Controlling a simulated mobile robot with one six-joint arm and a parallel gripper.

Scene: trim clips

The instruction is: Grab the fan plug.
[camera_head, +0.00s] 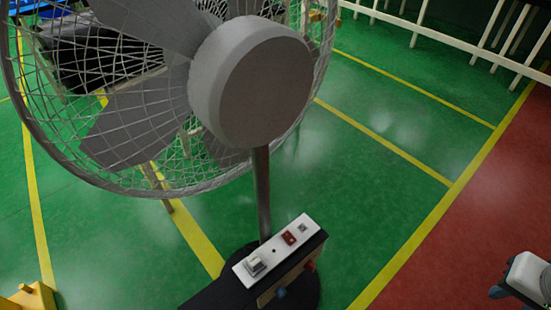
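A large grey fan (255,85) with a round wire cage stands in the upper left and middle, on a thin dark pole. Below it, a white socket panel (275,252) tops a dark box by the fan's round black base. A small pale block (255,265) sits raised at the panel's near left end; it looks like the fan plug, seated in the panel. No cord can be clearly made out. I cannot make out any gripper fingers. A white and dark part at the lower right edge may be my arm, far from the panel.
A red switch (290,237) and a grey socket (303,228) are on the same panel. Coloured knobs show on the box's side. A yellow object (32,298) is at the lower left. White railings (450,45) stand at the back. Green floor is clear right of the fan.

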